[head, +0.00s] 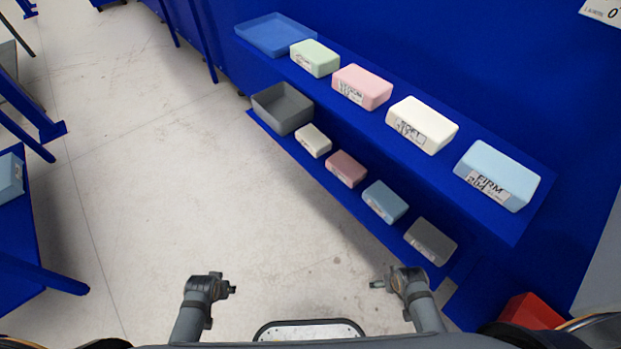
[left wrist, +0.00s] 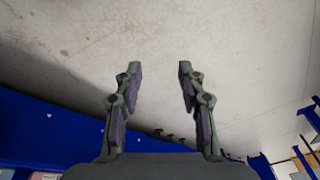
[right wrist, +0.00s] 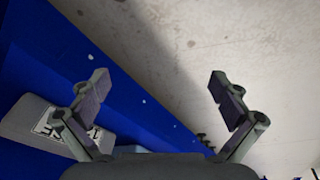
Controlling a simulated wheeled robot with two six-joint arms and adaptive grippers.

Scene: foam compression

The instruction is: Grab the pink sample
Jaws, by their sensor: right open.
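The pink sample (head: 362,87) is a light pink foam block with a label on its front, on the upper blue shelf between a green block and a white block. A darker dusty-pink block (head: 346,169) lies on the lower shelf below it. My left gripper (head: 233,287) is open and empty over the floor; its spread fingers show in the left wrist view (left wrist: 157,70). My right gripper (head: 376,284) is open and empty, in front of the shelves and well apart from the pink sample. The right wrist view shows its spread fingers (right wrist: 157,85).
The upper shelf also holds a blue tray (head: 275,33), a green block (head: 315,58), a white block (head: 422,125) and a light blue block (head: 497,175). The lower shelf holds a grey bin (head: 282,108) and several blocks. A red object (head: 530,312) stands at lower right.

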